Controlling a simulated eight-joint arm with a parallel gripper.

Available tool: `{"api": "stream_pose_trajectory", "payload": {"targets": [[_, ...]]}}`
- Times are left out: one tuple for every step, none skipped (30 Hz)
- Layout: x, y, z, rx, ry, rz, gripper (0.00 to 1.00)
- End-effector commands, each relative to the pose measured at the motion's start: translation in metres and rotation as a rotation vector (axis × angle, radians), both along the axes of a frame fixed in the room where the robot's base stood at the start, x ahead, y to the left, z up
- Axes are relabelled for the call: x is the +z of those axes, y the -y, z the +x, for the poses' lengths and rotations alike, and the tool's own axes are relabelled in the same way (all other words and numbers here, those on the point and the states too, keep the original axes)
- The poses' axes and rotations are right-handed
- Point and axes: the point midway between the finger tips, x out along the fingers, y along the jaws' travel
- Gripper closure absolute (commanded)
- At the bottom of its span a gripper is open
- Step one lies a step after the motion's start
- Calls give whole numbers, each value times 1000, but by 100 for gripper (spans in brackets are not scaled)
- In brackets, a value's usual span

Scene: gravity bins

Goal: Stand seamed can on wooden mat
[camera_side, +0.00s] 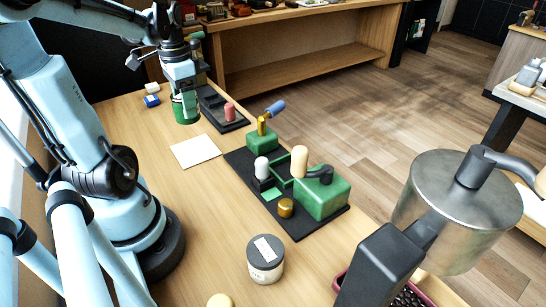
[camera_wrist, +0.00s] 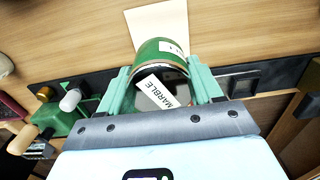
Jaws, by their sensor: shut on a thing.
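My gripper (camera_side: 184,90) is shut on a green can (camera_side: 185,109), with a finger on each side of it. In the wrist view the can (camera_wrist: 158,51) sits between the pale green fingers (camera_wrist: 160,82), its shiny end towards the camera with a white label reading MARBLE. The pale square mat (camera_side: 195,151) lies flat on the table, nearer the side camera than the can. The mat also shows beyond the can in the wrist view (camera_wrist: 158,22). The can looks upright; its height above the table is hard to tell.
A black board with green blocks and knobs (camera_side: 320,195) stands right of the mat. A dark tray with a pink peg (camera_side: 229,112) is right of the can. A labelled jar (camera_side: 265,258) stands at the front. Small blue and white blocks (camera_side: 151,101) lie behind left.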

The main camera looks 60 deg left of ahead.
Motion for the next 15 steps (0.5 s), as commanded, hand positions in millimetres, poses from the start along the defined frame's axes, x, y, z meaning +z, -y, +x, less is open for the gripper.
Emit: {"api": "stream_pose_trajectory", "payload": {"targets": [[-8,0,0,0,0,0,97],[-13,0,0,0,0,0,97],[-17,-1,1,0,0,0,97],[-20,0,1,0,0,0,97],[-23,0,0,0,0,0,97],[-25,0,0,0,0,0,97],[-27,0,0,0,0,0,97],[-28,0,0,0,0,0,97],[-29,0,0,0,0,0,97],[-30,0,0,0,0,0,97],[-30,0,0,0,0,0,97],[-30,0,0,0,0,0,97],[-30,0,0,0,0,0,97],[-30,0,0,0,0,0,97],[-30,0,0,0,0,0,97]]}}
